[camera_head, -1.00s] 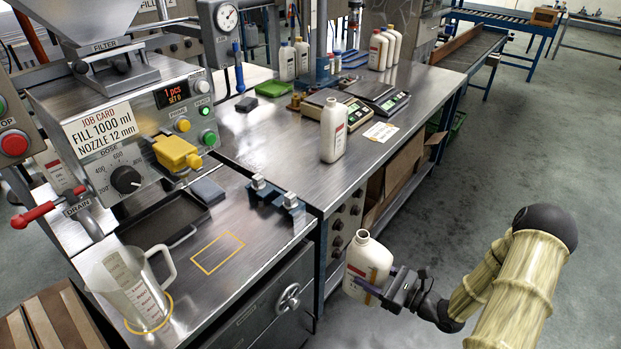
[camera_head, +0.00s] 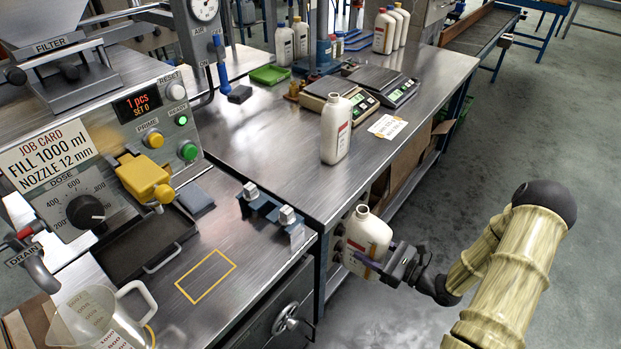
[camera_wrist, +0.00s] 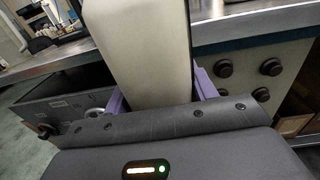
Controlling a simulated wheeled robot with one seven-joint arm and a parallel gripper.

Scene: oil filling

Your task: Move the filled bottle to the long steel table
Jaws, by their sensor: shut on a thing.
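My gripper (camera_head: 378,268) is shut on an uncapped cream-white bottle (camera_head: 367,235) with a label. It holds the bottle nearly upright in front of the long steel table (camera_head: 262,150), with the bottle's neck lower than or near the table top's front edge. In the wrist view the bottle (camera_wrist: 143,50) stands between the purple fingers (camera_wrist: 160,98) and fills the upper middle. Another uncapped white bottle (camera_head: 335,135) stands on the long steel table near its front edge. The liquid level in the held bottle cannot be told.
The filling machine (camera_head: 85,165) stands at the left, with a measuring jug (camera_head: 95,318) and an empty yellow outline (camera_head: 206,276). Two scales (camera_head: 385,84), a paper card (camera_head: 387,127) and several capped bottles (camera_head: 384,32) are on the table. Its front middle is bare. Open floor lies right.

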